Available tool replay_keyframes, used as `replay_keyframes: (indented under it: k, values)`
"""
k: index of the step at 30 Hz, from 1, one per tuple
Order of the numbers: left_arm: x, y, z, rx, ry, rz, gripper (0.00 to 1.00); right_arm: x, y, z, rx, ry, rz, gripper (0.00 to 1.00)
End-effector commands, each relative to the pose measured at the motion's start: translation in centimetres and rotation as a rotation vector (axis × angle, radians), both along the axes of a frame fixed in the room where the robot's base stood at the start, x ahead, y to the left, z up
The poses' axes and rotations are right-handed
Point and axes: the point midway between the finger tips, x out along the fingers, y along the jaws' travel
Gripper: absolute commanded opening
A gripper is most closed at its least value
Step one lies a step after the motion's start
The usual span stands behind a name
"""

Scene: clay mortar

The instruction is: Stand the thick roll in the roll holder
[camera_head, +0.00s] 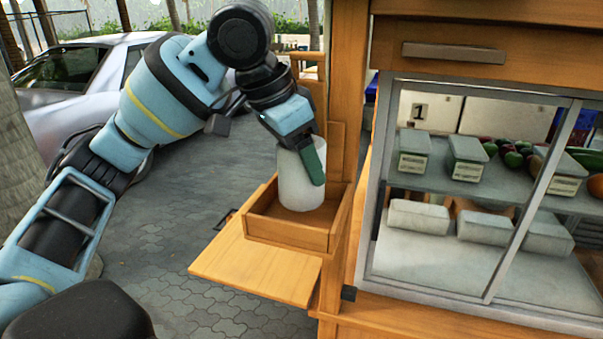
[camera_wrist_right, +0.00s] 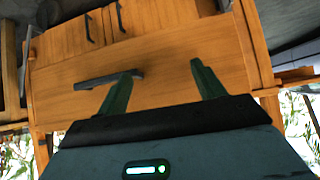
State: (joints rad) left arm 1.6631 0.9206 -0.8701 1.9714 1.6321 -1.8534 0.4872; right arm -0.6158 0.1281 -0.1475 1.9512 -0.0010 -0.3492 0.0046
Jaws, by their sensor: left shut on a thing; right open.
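The thick roll (camera_head: 298,183) is a white cylinder standing about upright at the wooden box-shaped roll holder (camera_head: 288,233), with its lower end inside the holder's walls. My right gripper (camera_wrist_right: 158,85) shows only in the right wrist view, open and empty, in front of wooden cabinet fronts.
A wooden shelf board (camera_head: 255,266) juts out below the holder. A wooden post (camera_head: 340,110) stands close to the right of the roll. A glass display case (camera_head: 470,190) with containers and produce is further right. A dark handle (camera_wrist_right: 108,79) lies near the right gripper's fingers.

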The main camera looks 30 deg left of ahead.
Motion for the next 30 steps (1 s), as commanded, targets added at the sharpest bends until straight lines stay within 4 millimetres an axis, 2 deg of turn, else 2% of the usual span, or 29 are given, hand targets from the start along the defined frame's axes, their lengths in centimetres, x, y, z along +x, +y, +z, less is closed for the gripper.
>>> replay_keyframes:
  k: [3,6,24,25,29,30]
  values:
    - [0.0,0.1,-1.9,0.002,0.004,0.001,0.35,0.0,0.0,0.0,0.000,0.000,0.000,0.68]
    - [0.2,0.1,-2.8,0.000,0.002,0.002,0.35,0.0,0.0,0.0,0.000,-0.001,0.000,0.68]
    - [0.4,0.1,-3.9,-0.001,0.002,0.000,0.35,0.0,0.0,0.0,0.000,-0.001,-0.001,0.68]
    - [0.4,0.1,-3.8,-0.001,0.002,0.001,0.69,0.0,0.0,0.0,0.000,-0.001,-0.001,0.68]
    - [0.4,0.1,-3.8,-0.001,0.002,0.001,0.86,0.0,0.0,0.0,0.000,-0.001,-0.001,0.68]
    - [0.4,0.1,-3.8,-0.001,0.002,0.001,0.87,0.0,0.0,0.0,0.000,-0.001,-0.001,0.68]
